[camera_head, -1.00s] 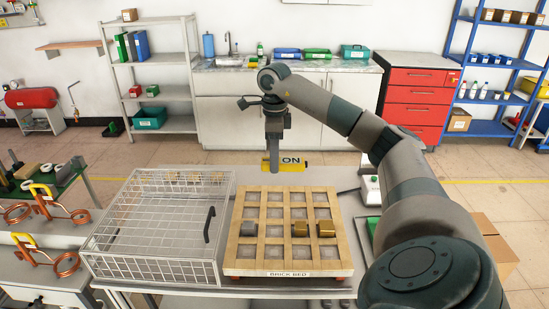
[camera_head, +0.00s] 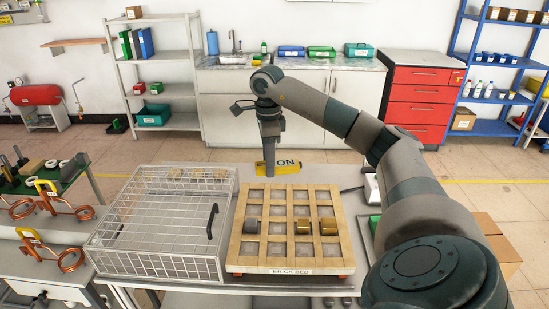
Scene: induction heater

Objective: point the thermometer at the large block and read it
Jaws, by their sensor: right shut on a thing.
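My right gripper (camera_head: 271,162) hangs pointing down behind the far edge of the brick bed (camera_head: 290,270). It is shut on a yellow thing with dark letters "ON" (camera_head: 288,163), which looks like the thermometer; its fingers partly cover it. No reading can be made out. The gripper is apart from all the blocks. My left gripper is out of view.
A wire cage (camera_head: 150,257) with a black handle stands left of the brick bed. Copper coils (camera_head: 62,250) are at the far left. A green item (camera_head: 373,226) lies to the right, partly behind my right arm. Some bed cells are free.

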